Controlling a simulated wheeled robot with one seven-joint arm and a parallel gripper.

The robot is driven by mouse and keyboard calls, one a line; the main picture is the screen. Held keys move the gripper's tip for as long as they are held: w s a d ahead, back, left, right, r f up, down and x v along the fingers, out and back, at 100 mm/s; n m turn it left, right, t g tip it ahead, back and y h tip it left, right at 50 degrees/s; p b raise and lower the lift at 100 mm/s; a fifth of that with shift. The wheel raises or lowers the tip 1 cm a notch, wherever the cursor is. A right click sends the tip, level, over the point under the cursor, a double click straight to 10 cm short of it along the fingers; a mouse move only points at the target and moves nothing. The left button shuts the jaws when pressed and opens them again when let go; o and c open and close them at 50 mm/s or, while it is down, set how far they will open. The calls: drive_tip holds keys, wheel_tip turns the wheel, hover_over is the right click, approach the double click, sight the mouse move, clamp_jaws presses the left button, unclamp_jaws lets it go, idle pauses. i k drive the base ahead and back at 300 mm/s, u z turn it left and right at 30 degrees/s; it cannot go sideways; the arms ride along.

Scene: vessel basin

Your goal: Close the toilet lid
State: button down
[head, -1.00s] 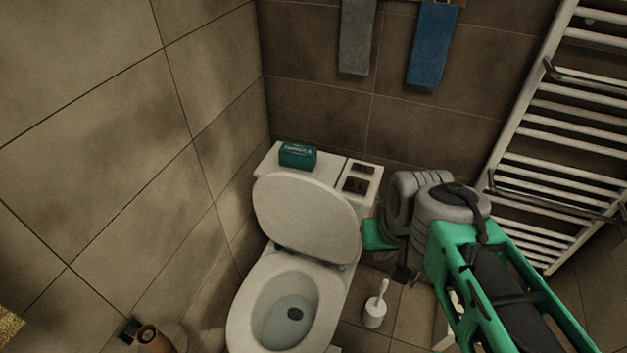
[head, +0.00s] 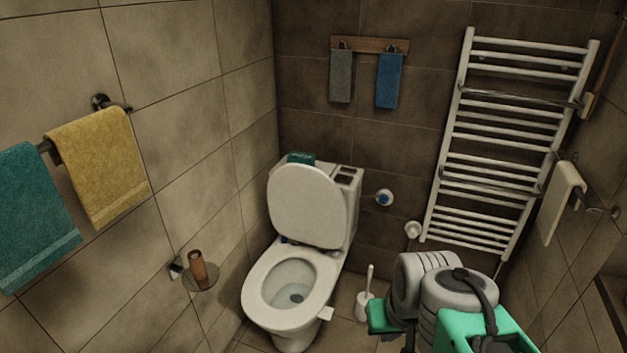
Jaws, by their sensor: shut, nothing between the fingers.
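The white toilet lid (head: 305,206) stands raised and leans back against the cistern. The toilet seat (head: 262,290) is down on the bowl, and the open bowl (head: 291,287) shows inside it. My arm reaches in from the lower right, to the right of the toilet and apart from the lid. Its green and grey links show, but I cannot make out the gripper's fingers.
A teal box (head: 300,158) sits on the cistern (head: 345,185). A toilet brush (head: 366,295) stands right of the bowl. A brown cup (head: 198,268) is in a holder on the left wall. A white towel radiator (head: 500,140) is at the right. Floor shows beside the toilet.

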sight(304, 205)
drive_tip(key=u, duration=0.1)
drive_tip(key=i, duration=1.7)
drive_tip(key=u, duration=1.15)
